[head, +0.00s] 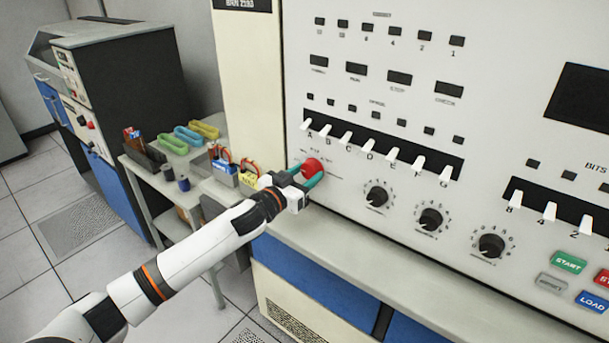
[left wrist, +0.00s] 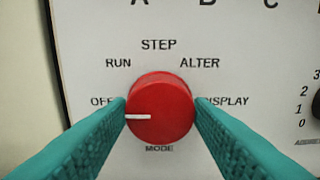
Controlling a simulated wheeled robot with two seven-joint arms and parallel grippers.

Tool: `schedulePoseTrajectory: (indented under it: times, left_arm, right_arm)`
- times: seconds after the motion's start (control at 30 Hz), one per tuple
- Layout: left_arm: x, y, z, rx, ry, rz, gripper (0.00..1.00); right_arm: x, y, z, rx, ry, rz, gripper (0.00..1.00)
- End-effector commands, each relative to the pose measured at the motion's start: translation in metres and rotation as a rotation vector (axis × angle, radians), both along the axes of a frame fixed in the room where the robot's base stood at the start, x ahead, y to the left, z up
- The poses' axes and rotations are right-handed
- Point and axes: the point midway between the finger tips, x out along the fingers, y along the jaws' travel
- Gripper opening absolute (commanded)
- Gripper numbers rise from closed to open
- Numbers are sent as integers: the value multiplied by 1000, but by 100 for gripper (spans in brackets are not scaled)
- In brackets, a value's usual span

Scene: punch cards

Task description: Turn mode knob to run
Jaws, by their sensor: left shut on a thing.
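The red mode knob (head: 312,167) sits at the lower left of the light console panel. In the left wrist view the knob (left wrist: 160,109) fills the middle, with its white pointer line turned left toward OFF. The labels OFF, RUN, STEP, ALTER and DISPLAY arc around it, with RUN (left wrist: 118,63) at the upper left. My left gripper (head: 306,176) has its teal fingers on both sides of the knob, shut on it. My right gripper is not in view.
Three black dials (head: 430,218) lie to the right of the knob, and a row of white lever switches (head: 369,150) runs above it. A ledge (head: 400,285) juts out below the panel. A side table (head: 172,205) with small items stands at left.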

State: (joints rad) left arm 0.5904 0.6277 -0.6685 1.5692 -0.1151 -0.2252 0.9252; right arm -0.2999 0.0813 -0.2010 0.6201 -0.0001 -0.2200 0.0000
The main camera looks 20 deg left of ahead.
Motion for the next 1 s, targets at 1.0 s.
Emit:
schedulePoseTrajectory:
  times: [1.0]
  left_arm:
    - [0, 0, 2, 605, -222, 1, 24]
  right_arm:
    - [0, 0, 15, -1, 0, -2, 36]
